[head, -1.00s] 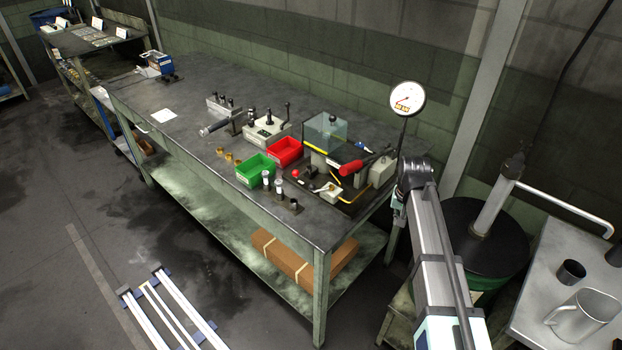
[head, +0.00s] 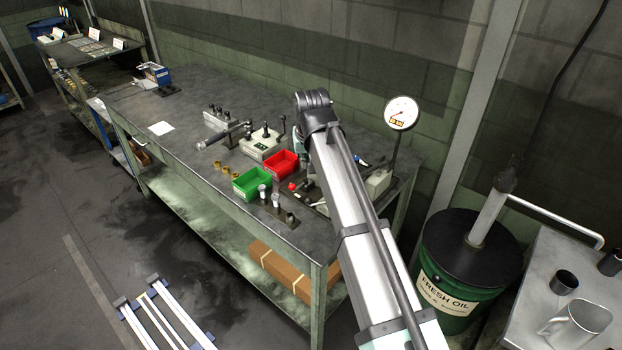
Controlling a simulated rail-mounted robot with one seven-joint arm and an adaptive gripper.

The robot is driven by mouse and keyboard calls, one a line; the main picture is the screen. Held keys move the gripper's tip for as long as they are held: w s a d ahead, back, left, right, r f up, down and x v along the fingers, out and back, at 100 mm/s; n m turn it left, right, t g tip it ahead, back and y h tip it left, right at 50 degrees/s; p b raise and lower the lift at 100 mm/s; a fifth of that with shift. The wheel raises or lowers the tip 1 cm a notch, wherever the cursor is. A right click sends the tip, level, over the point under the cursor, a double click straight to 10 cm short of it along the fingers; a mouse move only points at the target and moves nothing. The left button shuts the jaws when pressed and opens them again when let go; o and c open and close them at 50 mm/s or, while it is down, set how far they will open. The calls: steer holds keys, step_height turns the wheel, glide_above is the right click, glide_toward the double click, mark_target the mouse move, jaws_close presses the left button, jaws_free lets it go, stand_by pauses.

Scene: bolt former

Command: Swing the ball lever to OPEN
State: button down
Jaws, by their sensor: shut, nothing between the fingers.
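In the head view, a small red ball (head: 292,187) shows on the machine at the bench's near right end. It may be the knob of the ball lever, but its setting cannot be read. A grey box with black-knobbed levers (head: 264,141) stands farther left, behind the bins. My arm crosses in front of the machine and hides most of it, including the red-handled lever and clear guard. My gripper is not in view.
A green bin (head: 248,192) and a red bin (head: 284,175) sit left of the machine. A dial gauge (head: 401,113) rises behind my arm. A green oil drum (head: 460,297) stands right. The bench's left half is mostly clear.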

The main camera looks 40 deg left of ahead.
step_height(320, 180, down, 10)
steer(key=p, duration=0.4)
steer(key=shift+d+f, duration=0.2)
steer(key=shift+s, duration=0.1)
steer(key=shift+s+a, duration=0.1)
